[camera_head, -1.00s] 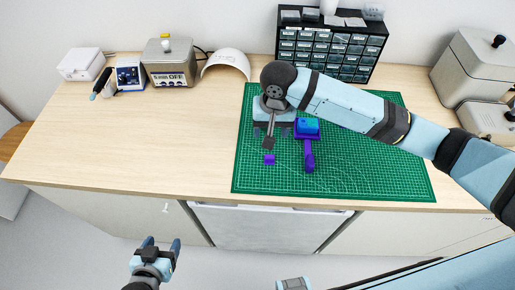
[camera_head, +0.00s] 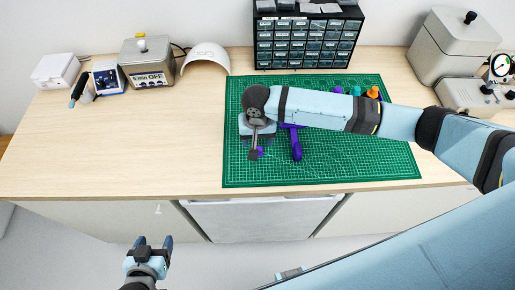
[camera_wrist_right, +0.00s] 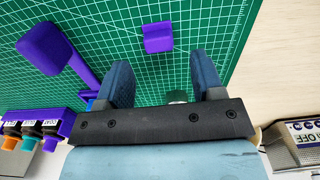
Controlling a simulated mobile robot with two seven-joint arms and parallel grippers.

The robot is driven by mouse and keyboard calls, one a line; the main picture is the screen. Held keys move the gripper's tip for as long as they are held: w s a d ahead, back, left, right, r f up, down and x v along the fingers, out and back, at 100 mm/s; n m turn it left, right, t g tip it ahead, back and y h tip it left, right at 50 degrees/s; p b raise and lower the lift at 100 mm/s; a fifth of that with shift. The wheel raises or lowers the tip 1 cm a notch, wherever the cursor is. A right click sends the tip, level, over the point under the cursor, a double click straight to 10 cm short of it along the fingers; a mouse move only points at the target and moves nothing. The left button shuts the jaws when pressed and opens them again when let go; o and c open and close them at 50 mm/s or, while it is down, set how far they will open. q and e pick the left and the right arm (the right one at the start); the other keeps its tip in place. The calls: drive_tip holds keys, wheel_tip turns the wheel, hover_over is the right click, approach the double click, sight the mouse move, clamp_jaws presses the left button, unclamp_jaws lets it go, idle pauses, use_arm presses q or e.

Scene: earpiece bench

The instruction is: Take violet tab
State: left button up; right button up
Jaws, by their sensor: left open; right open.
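The violet tab (camera_head: 260,152) is a small block lying on the green cutting mat (camera_head: 340,170), partly covered by my right gripper in the head view. In the right wrist view the tab (camera_wrist_right: 158,37) lies flat on the mat, beyond the fingertips and roughly between their lines. My right gripper (camera_wrist_right: 163,72) is open and empty, with no finger touching the tab. In the head view my right gripper (camera_head: 256,140) is at the mat's left part. My left gripper (camera_head: 153,241) is open and empty, in front of the bench over the floor.
A violet piece with a long handle (camera_head: 297,148) lies right of the tab; my right arm hides part of it. A violet rack (camera_wrist_right: 50,122) with coloured knobs shows in the wrist view. A drawer cabinet (camera_head: 305,42) stands behind. The mat's front right is clear.

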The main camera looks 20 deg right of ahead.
wheel_tip(320, 180, down, 3)
drive_tip(key=shift+f, duration=0.15)
drive_tip(key=shift+c, duration=0.4)
drive_tip(key=c, duration=0.9)
drive_tip(key=shift+r, duration=0.2)
